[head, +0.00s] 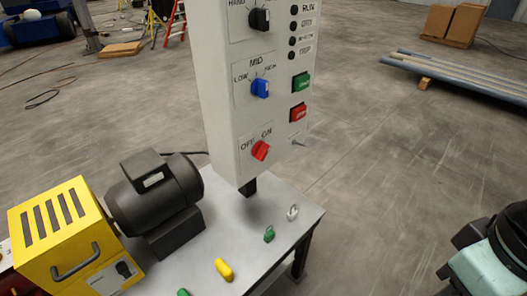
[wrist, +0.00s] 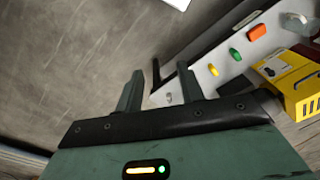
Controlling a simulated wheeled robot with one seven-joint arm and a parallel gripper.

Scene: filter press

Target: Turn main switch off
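The red main switch (head: 261,150) is a rotary knob low on the front of a light grey control box (head: 222,90). OFF is printed at its upper left and ON at its upper right. The knob is tilted and its upper end leans right, towards ON. My gripper (wrist: 160,70) shows in the wrist view with its two dark fingers apart and nothing between them. The switch is not seen in the wrist view. In the head view the fingers are not seen; a teal and black part of my arm is at the lower right, well apart from the box.
Above the switch are a blue knob (head: 260,88), a black knob (head: 260,19), and green (head: 302,83) and red (head: 299,112) buttons. The table (head: 262,213) below carries a dark motor (head: 155,195), a yellow slotted box (head: 65,235) and small coloured items.

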